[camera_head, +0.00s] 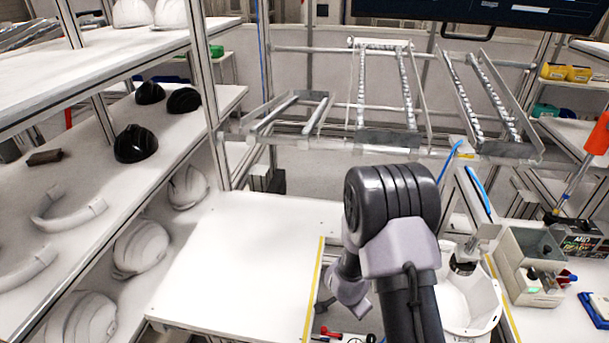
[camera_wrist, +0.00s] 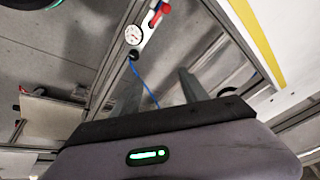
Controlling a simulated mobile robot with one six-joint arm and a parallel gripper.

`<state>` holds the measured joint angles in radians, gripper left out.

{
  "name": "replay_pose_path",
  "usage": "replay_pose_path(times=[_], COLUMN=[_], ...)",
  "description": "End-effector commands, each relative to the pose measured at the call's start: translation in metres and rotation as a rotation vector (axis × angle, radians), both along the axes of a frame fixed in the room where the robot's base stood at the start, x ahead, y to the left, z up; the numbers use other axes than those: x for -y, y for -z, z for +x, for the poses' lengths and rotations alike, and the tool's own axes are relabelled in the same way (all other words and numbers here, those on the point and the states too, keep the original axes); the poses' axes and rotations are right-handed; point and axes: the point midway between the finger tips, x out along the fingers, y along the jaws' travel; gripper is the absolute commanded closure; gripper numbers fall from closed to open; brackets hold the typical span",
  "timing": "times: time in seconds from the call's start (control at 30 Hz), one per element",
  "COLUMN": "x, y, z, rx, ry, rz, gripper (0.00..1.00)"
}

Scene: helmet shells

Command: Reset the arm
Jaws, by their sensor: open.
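My gripper (camera_wrist: 158,88) shows in the wrist view with its two grey fingers apart and nothing between them. Its dark body with a green light fills the bottom of that view. In the head view my arm (camera_head: 392,230) stands bent right of the middle, over the gap beside the white table (camera_head: 235,255). The fingers cannot be made out in the head view, where the arm's links hide much of that area.
Black helmet shells (camera_head: 136,144) and white ones (camera_head: 142,247) lie on the left shelves. A roller rack (camera_head: 385,90) stands behind. The wrist view shows a gauge (camera_wrist: 133,35) and a yellow edge (camera_wrist: 258,40).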

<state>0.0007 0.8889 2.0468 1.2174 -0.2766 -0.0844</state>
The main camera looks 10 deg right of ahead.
Motion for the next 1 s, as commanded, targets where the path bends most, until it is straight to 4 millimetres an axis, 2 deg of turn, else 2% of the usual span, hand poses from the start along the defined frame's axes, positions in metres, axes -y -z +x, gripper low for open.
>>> replay_pose_path(times=[0.03, 0.07, 0.1, 0.17, 0.2, 0.27, 0.3, 0.37, 0.4, 0.5, 0.6, 0.63, 0.73, 1.0], x=[-0.016, -0.028, -0.044, -0.066, -0.079, -0.094, -0.101, -0.107, -0.108, -0.103, -0.096, -0.095, -0.092, -0.092], y=[-0.043, -0.072, -0.112, -0.171, -0.207, -0.253, -0.279, -0.306, -0.318, -0.332, -0.333, -0.333, -0.332, -0.333], z=[0.018, 0.023, 0.025, 0.016, 0.002, -0.029, -0.054, -0.096, -0.124, -0.182, -0.218, -0.224, -0.235, -0.234], rx=[0.065, 0.099, 0.139, 0.189, 0.213, 0.236, 0.244, 0.245, 0.24, 0.221, 0.203, 0.199, 0.19, 0.19], ry=[-0.049, -0.091, -0.15, -0.246, -0.311, -0.404, -0.463, -0.539, -0.578, -0.641, -0.661, -0.664, -0.666, -0.666], rz=[0.052, 0.092, 0.14, 0.198, 0.226, 0.25, 0.254, 0.244, 0.229, 0.179, 0.139, 0.131, 0.117, 0.117], gripper=[0.48, 0.48, 0.48, 0.48, 0.48, 0.48, 0.48, 0.48, 0.48, 0.48, 0.48, 0.48, 0.48, 0.48])
